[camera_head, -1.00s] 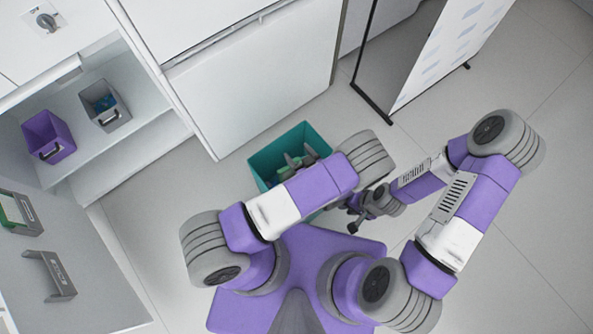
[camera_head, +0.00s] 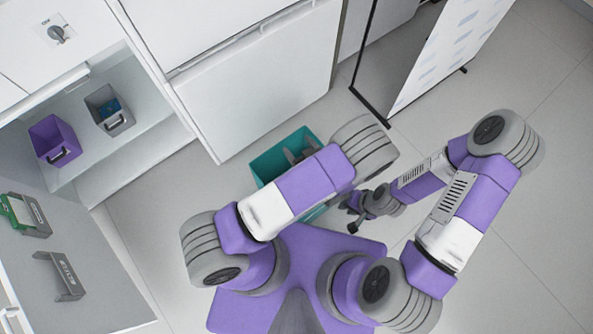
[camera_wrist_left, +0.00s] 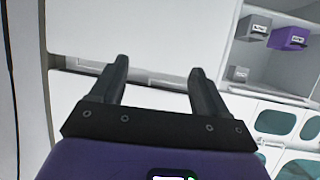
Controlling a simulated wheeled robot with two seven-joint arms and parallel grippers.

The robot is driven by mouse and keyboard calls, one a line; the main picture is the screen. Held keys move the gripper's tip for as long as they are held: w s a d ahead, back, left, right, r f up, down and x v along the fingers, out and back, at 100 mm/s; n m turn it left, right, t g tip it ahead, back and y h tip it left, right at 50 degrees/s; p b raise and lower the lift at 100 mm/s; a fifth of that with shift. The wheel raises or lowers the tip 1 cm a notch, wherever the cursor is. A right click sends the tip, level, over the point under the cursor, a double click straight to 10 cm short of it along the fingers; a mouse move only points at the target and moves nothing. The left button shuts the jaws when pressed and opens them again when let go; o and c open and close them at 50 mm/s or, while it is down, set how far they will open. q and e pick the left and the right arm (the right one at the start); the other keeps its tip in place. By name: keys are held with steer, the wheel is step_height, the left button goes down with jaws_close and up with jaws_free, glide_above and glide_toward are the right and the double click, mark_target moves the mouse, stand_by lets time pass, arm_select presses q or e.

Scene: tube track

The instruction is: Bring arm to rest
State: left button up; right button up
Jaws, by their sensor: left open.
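My left gripper (camera_head: 300,156) shows past my bent left arm in the head view, over the teal bin (camera_head: 265,166). In the left wrist view my left gripper (camera_wrist_left: 157,82) has its two dark fingers wide apart with nothing between them. They face a pale cabinet front. My right gripper (camera_head: 352,212) is at the inner end of my folded right arm, beside the left forearm in the head view. It is small and partly hidden, so its jaw state is unclear.
At left, a shelf holds a purple bin (camera_head: 54,140) and a grey bin (camera_head: 108,108). A panel stand (camera_head: 430,60) stands at upper right. Floor at right is clear.

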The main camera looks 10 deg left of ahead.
arm_select(q)
steer(key=shift+r, duration=0.15)
stand_by(0.4)
steer(key=s+a+f+m+g+h+p, duration=0.1)
steer(key=s+f+m+g+h+p, duration=0.1)
steer(key=s+f+g+h+p, duration=0.25)
steer(key=s+d+r+m+g+h, duration=0.1)
steer(key=s+r+m+g+h, duration=0.2)
steer(key=s+h, duration=0.6)
steer(key=shift+d+r+m+g+p, duration=0.15)
steer(key=shift+r+m+g+p, duration=0.2)
steer(key=shift+m+g, duration=0.4)
